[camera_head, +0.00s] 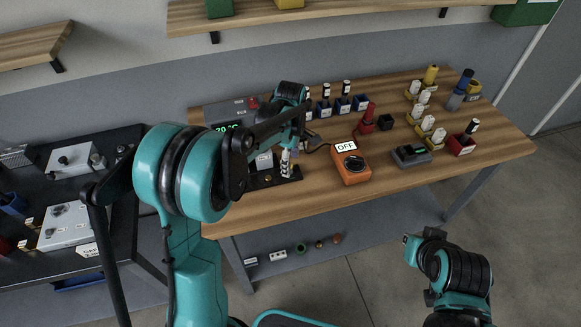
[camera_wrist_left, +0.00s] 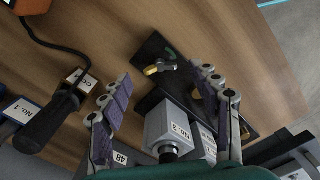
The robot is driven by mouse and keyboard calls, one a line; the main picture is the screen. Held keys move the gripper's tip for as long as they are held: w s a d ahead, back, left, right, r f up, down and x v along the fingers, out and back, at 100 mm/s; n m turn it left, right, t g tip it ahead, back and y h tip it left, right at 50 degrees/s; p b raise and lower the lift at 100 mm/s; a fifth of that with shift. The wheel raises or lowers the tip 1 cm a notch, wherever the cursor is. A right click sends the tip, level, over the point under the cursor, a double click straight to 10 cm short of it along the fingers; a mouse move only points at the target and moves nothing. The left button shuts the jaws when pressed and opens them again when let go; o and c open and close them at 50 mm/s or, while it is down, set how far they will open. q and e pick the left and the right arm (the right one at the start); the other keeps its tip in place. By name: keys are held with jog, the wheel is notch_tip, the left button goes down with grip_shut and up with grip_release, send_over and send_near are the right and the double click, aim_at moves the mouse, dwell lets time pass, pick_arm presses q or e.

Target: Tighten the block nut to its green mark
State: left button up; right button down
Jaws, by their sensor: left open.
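A small brass-and-grey piece (camera_wrist_left: 160,67), which looks like the block nut, sits on a black plate (camera_wrist_left: 150,48) in the left wrist view. A short green mark (camera_wrist_left: 171,53) is on the plate just beside it. My left gripper (camera_wrist_left: 165,77) is open, its purple-padded fingers apart on either side of the nut; I see no contact. In the head view my left gripper (camera_head: 288,162) is over the black plate (camera_head: 262,183) near the table's front edge, and the nut cannot be made out.
A grey block labelled No. 2 (camera_wrist_left: 168,125) stands close by the plate, between the fingers.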

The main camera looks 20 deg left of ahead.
pick_arm(q)
jog(key=shift+f, duration=1.05)
jog(key=c, duration=1.2)
jog(key=shift+o, duration=0.2)
